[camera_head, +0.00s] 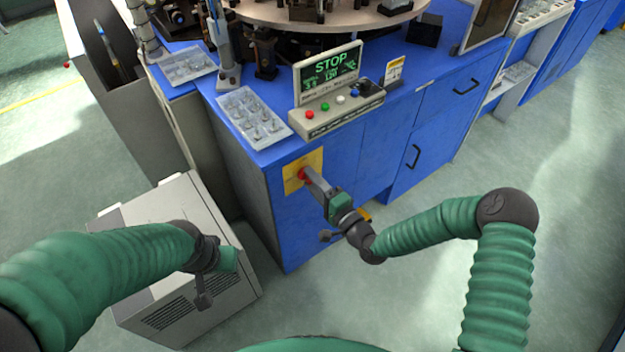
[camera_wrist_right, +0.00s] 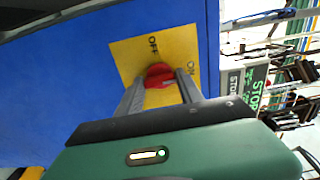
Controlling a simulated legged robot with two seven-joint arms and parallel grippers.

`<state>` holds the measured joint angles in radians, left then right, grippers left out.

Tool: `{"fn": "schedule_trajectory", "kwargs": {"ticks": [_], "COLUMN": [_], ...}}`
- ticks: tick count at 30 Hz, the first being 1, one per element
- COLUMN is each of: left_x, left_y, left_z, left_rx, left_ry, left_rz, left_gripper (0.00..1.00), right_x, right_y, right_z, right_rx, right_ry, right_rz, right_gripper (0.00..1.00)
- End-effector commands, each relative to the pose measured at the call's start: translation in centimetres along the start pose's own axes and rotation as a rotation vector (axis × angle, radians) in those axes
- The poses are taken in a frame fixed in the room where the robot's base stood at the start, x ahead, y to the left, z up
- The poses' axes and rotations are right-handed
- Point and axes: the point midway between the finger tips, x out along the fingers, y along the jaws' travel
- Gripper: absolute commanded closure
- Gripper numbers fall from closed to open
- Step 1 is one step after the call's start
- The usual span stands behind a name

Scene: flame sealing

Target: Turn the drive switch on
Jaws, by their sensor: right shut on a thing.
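The drive switch is a red knob (camera_head: 304,174) on a yellow plate (camera_head: 291,184) on the blue cabinet's front. In the right wrist view the red knob (camera_wrist_right: 159,75) sits between my fingers, and the yellow plate (camera_wrist_right: 187,48) bears the words OFF and ON. My right gripper (camera_head: 308,176) is shut on the knob; its fingers (camera_wrist_right: 160,88) lie on both sides of it. The fingers partly hide the knob, so its exact setting is unclear. My left gripper (camera_head: 228,258) is at the lower left, away from the switch; its fingers do not show clearly.
A control box (camera_head: 335,112) on the blue cabinet (camera_head: 330,160) has coloured buttons and a screen (camera_head: 328,72) reading STOP. A clear tray (camera_head: 240,100) lies left of it. A grey unit (camera_head: 165,225) stands on the floor below my left gripper. Floor at right is clear.

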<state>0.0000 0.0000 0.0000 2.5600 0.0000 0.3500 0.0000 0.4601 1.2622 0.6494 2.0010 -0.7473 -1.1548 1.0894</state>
Motion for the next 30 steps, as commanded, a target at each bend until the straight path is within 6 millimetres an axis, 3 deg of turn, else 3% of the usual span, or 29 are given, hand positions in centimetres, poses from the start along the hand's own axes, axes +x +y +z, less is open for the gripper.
{"fn": "schedule_trajectory", "kwargs": {"ticks": [17,18,22,30], "left_x": [-0.07,-0.07,-0.07,-0.10], "left_y": [0.00,0.00,0.00,0.00], "left_z": [-0.02,-0.02,-0.01,-0.02], "left_rx": [0.000,0.000,0.000,0.000], "left_ry": [0.000,0.000,0.000,0.000], "left_rz": [0.000,0.000,0.000,0.000], "left_gripper": [1.00,1.00,1.00,1.00], "right_x": [-0.03,-0.03,-0.04,-0.09], "right_y": [0.18,0.18,0.13,0.03], "right_z": [-0.47,-0.47,-0.32,-0.12], "right_rx": [0.030,0.030,0.030,0.029], "right_ry": [0.010,0.010,0.007,0.003], "right_rz": [0.003,0.003,0.002,0.001], "right_gripper": [0.97,0.51,0.35,0.35]}}
